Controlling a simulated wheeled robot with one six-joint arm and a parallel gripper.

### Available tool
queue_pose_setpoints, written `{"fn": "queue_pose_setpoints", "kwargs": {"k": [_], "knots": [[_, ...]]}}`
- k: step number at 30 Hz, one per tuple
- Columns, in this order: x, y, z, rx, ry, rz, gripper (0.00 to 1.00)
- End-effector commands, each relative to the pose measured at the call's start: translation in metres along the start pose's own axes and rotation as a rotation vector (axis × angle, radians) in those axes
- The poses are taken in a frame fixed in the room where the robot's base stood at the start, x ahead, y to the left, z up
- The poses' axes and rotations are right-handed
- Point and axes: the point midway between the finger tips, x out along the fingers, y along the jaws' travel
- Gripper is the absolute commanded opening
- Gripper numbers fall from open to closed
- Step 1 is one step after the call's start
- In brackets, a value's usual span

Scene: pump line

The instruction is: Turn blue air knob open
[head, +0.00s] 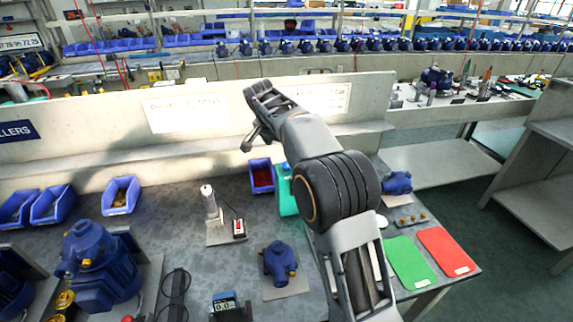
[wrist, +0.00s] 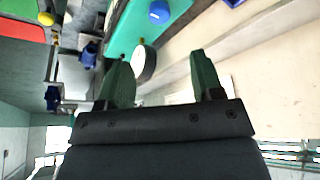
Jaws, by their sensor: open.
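A round blue knob (wrist: 160,12) sits on a teal panel (wrist: 126,28) at the top of the wrist view. It is most likely the air knob; I cannot tell how far it is turned. In the head view the teal panel (head: 286,196) is mostly hidden behind my arm, and the knob does not show. My gripper (wrist: 164,72) is open and empty, its two dark green fingers apart and pointing towards the panel side. In the head view my gripper (head: 249,146) hangs above the bench, left of the panel, apart from the knob.
A round white-faced gauge (wrist: 143,62) is beside the panel, close to one finger. A blue pump (head: 280,262) stands on the bench, with a red-filled bin (head: 262,178) behind. Green (head: 408,262) and red (head: 447,250) mats lie right. The back wall (head: 185,110) stands close behind my gripper.

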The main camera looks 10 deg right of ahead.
Motion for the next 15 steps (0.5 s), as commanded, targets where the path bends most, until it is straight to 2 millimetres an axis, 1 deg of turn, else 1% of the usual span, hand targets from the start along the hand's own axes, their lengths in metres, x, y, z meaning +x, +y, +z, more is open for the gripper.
{"fn": "queue_pose_setpoints", "kwargs": {"k": [1,9,15], "knots": [[0.011,0.001,0.0,0.001,-0.002,0.004,0.6],[0.063,0.002,0.0,-0.001,-0.002,0.003,0.6],[0.094,0.001,0.0,-0.002,-0.001,0.002,0.6]]}}
